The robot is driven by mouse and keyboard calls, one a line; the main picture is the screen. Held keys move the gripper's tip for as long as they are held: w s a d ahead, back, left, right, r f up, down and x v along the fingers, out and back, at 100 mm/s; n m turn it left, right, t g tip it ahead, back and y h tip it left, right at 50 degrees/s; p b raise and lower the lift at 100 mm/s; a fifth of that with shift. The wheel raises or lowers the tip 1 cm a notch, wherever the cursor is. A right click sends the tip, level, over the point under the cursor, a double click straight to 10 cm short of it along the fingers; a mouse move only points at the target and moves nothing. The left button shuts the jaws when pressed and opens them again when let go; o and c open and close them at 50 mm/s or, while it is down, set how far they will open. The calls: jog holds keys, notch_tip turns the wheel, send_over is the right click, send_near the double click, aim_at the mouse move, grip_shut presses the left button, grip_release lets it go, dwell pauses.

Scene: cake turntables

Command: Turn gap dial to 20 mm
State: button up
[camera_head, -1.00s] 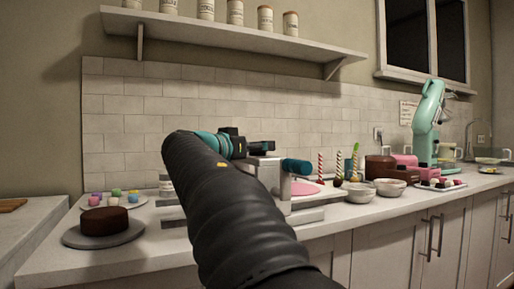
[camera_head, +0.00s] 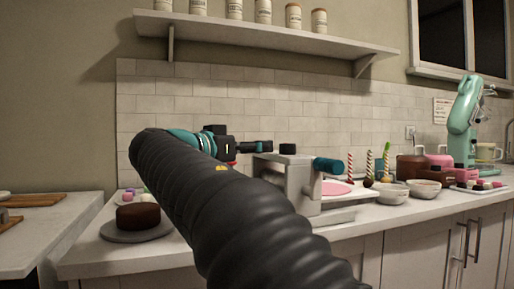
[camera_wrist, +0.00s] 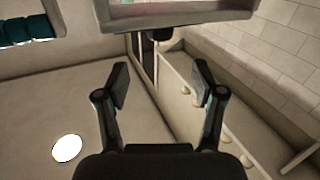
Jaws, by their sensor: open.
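A grey machine (camera_head: 290,178) with a teal roller (camera_head: 328,166) stands on the counter. A black knob (camera_head: 287,149), which looks like the gap dial, sits on top of it; no scale or number is readable. My gripper (camera_head: 268,148) is just left of the knob in the head view, at about its height. In the wrist view my gripper (camera_wrist: 161,66) is open and empty. The dark knob (camera_wrist: 162,34) shows beyond the fingertips, roughly centred between them, against the grey machine body (camera_wrist: 185,15). The knob appears apart from both fingers.
A pink sheet (camera_head: 335,188) lies at the machine. Candles (camera_head: 369,165), bowls (camera_head: 393,194) and a mint mixer (camera_head: 464,118) stand to the right. A chocolate cake (camera_head: 138,216) is at left. A shelf (camera_head: 270,40) with jars hangs above. My arm hides the counter's middle.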

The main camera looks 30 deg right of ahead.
aim_at(284, 146)
jog(key=d+m+t, duration=0.1)
jog(key=d+m, duration=0.3)
jog(key=m, duration=0.8)
jog(key=w+d+m+t+p, duration=0.1)
jog(key=d+m, duration=0.3)
jog(key=m, duration=0.8)
jog(key=w+d+m, duration=0.1)
jog(key=d+m, duration=0.3)
jog(key=m, duration=0.7)
jog(key=shift+w+m+t+y, duration=0.1)
jog(key=shift+m+t+y, duration=0.2)
jog(key=shift+m+t, duration=0.1)
